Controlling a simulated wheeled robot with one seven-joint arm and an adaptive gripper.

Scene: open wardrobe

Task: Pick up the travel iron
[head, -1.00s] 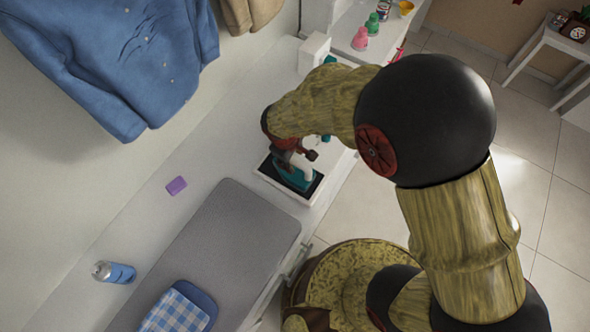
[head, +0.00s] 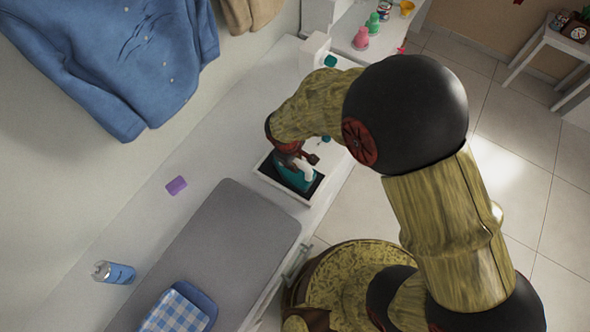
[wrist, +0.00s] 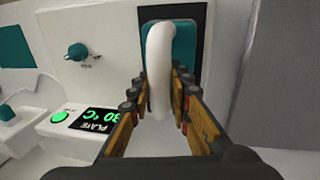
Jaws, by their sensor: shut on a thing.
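The travel iron has a teal body (head: 291,179) and a white looped handle (wrist: 160,62). It sits upright on the dark pad of a white stand (head: 306,201) on the bench. My gripper (wrist: 163,82) has one finger on each side of the handle and is shut on it. In the head view, my gripper (head: 300,160) comes down over the iron from above, and my wrist hides part of it. I cannot see any gap between the iron's base and the pad.
The stand has a control panel with a lit green display (wrist: 99,120) and a teal knob (wrist: 77,52). A blue garment (head: 120,60) hangs above.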

